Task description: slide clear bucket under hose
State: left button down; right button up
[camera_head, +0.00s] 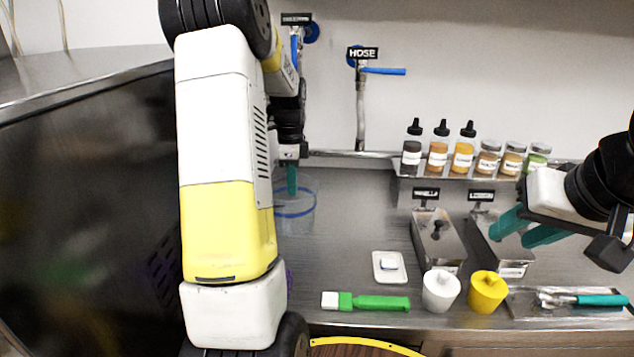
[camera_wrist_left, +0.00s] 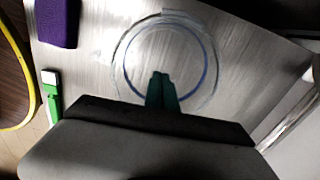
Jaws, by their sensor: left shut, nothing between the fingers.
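The clear bucket (camera_head: 308,206) with a blue ring stands on the steel counter, partly hidden behind my left arm. In the left wrist view the clear bucket (camera_wrist_left: 214,62) shows as round clear and blue outlines. My left gripper (camera_head: 292,190) points down at the bucket, its teal fingers shut together and empty. In the left wrist view the fingertips (camera_wrist_left: 160,76) overlap the bucket's ring; contact is unclear. The hose (camera_head: 361,115) hangs on the back wall under a HOSE label, to the right of the bucket. My right gripper (camera_head: 518,232) is open over the metal bins.
A green brush (camera_head: 368,302), a white tray (camera_head: 390,268), a white cup (camera_head: 441,291) and a yellow cup (camera_head: 488,292) stand near the front. Metal bins (camera_head: 438,240) and a shelf of bottles (camera_head: 463,150) are at right. The counter below the hose is clear.

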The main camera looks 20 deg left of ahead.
aim_at(309, 208)
pick_arm(q)
notch_tip(309, 208, down, 8)
jog(key=shift+r, duration=0.25)
jog(key=d, duration=0.2)
jog(key=shift+w+d, duration=0.3)
jog(key=shift+w, duration=0.05)
jog(key=shift+w+d, duration=0.2)
jog(key=shift+d, duration=0.45)
jog(key=shift+d, duration=0.1)
jog(key=d, duration=0.2)
jog(key=w+d, duration=0.1)
jog(key=d, duration=0.1)
jog(key=w+d, duration=0.1)
jog(key=d, duration=0.1)
jog(key=shift+w+d, duration=0.15)
jog(key=shift+d, duration=0.25)
jog(key=shift+r, duration=0.1)
